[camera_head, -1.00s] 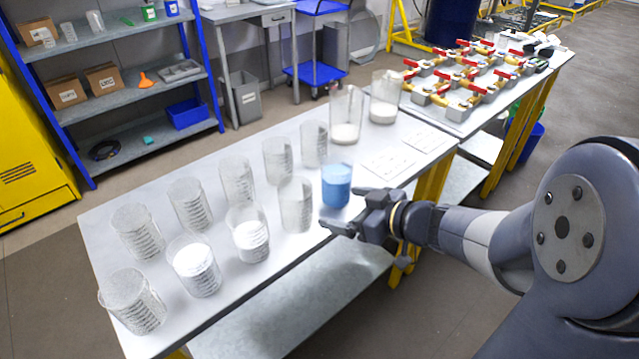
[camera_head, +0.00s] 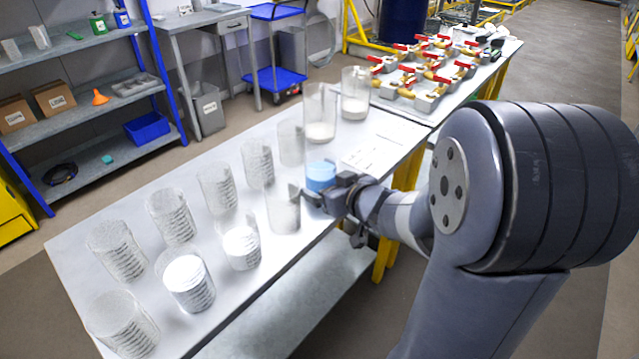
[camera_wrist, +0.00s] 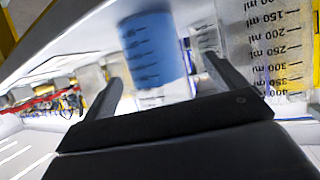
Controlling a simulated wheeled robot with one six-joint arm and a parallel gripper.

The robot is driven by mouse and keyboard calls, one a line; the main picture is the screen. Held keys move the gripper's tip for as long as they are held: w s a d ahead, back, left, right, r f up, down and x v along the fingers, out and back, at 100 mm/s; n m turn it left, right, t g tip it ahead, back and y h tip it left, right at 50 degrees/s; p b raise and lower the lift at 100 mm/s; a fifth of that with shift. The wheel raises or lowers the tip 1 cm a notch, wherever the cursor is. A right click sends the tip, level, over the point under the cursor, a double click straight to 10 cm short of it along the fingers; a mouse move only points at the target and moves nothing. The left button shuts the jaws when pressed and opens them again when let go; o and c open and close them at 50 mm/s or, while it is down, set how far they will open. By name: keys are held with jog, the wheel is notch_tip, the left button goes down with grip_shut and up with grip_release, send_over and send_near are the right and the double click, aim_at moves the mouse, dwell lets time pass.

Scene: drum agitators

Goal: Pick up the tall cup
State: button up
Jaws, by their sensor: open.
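My gripper (camera_head: 322,196) is open at the table's front edge, close in front of a blue cup (camera_head: 320,172). It partly hides the blue cup's lower part in the head view. In the wrist view my gripper (camera_wrist: 163,70) has its fingers apart, with the blue cup (camera_wrist: 152,48) beyond and between them. Whether they touch it, I cannot tell. A tall clear cup (camera_head: 320,104) with white contents stands upright behind the blue cup. A second tall clear cup (camera_head: 356,88) stands farther back. Neither tall cup is held.
Several clear graduated cups stand in rows to the left, the closest being one (camera_head: 283,208) beside my gripper. A clear graduated cup (camera_wrist: 268,45) fills the wrist view's right. White sheets (camera_head: 372,152) lie right of the blue cup. Red-handled valves (camera_head: 425,65) cover the farther table.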

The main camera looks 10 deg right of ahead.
jog(key=x, duration=0.4)
jog(key=shift+w+d+b, duration=0.15)
jog(key=shift+w+b, duration=0.15)
jog(key=shift+w, duration=0.15)
jog(key=c, duration=1.2)
jog(key=shift+r, duration=0.1)
jog(key=shift+c, duration=0.5)
